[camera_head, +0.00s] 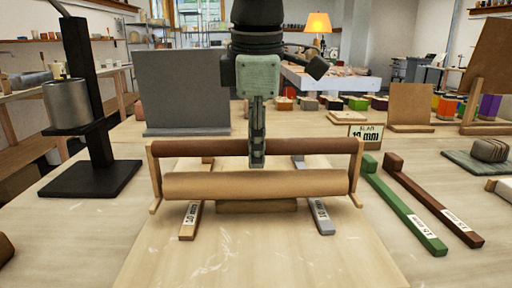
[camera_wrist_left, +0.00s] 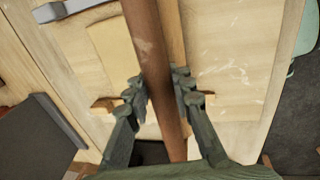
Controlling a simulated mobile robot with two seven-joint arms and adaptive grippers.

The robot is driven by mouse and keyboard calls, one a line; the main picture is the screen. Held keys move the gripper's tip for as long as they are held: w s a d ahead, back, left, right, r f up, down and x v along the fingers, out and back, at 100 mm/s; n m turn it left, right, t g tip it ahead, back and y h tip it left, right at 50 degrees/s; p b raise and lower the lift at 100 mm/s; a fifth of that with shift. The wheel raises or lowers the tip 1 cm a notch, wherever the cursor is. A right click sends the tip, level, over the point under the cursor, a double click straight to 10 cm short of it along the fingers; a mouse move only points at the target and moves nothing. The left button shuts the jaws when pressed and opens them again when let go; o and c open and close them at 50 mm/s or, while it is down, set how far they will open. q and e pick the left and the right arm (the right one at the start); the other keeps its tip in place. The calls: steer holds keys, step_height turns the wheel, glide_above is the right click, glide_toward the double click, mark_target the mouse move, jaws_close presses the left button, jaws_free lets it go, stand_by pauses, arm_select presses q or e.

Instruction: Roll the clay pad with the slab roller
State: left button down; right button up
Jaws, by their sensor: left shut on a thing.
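The slab roller has a tan cylinder (camera_head: 255,184), a dark brown handle bar (camera_head: 200,148) above it and wooden end pieces. It lies across the board in the head view. My left gripper (camera_head: 257,163) comes down from above and is shut on the handle bar near its middle. In the left wrist view its fingers (camera_wrist_left: 160,92) are on both sides of the brown bar (camera_wrist_left: 150,40). The clay pad (camera_head: 256,207) shows as a tan strip under the roller; the rest is hidden. A wooden strip (camera_head: 190,222) and a grey strip (camera_head: 320,215) lie either side of the pad.
A green strip (camera_head: 405,210) and a brown strip (camera_head: 432,200) lie to the right. A "slab 10 mm" sign (camera_head: 367,132) stands behind. A black stand (camera_head: 95,150) with a metal cup is at left, beside a grey panel (camera_head: 185,90). The front board (camera_head: 260,255) is clear.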

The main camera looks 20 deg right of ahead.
arm_select(q)
steer(key=shift+f+b, duration=0.4)
steer(key=shift+f, duration=0.05)
stand_by(0.5)
steer(key=shift+w+d+r+p, duration=0.1)
steer(key=shift+w+d+p, duration=0.15)
steer(key=shift+w+p, duration=0.55)
steer(key=shift+w+d+f+p, duration=0.15)
steer(key=shift+w+p, duration=0.05)
steer(key=shift+w, duration=0.25)
steer(key=shift+w+d+f+p, duration=0.1)
steer(key=shift+w+p, duration=0.05)
steer(key=shift+w, duration=0.25)
steer(key=shift+w+d+f, duration=0.1)
steer(key=shift+w+d, duration=0.4)
steer(key=shift+w, duration=1.15)
steer(key=shift+w+d+r, duration=0.1)
steer(key=shift+w+d, duration=0.45)
steer(key=shift+w, duration=1.15)
steer(key=shift+w+d+f, duration=0.1)
steer(key=shift+w+d, duration=0.4)
steer(key=shift+w, duration=1.15)
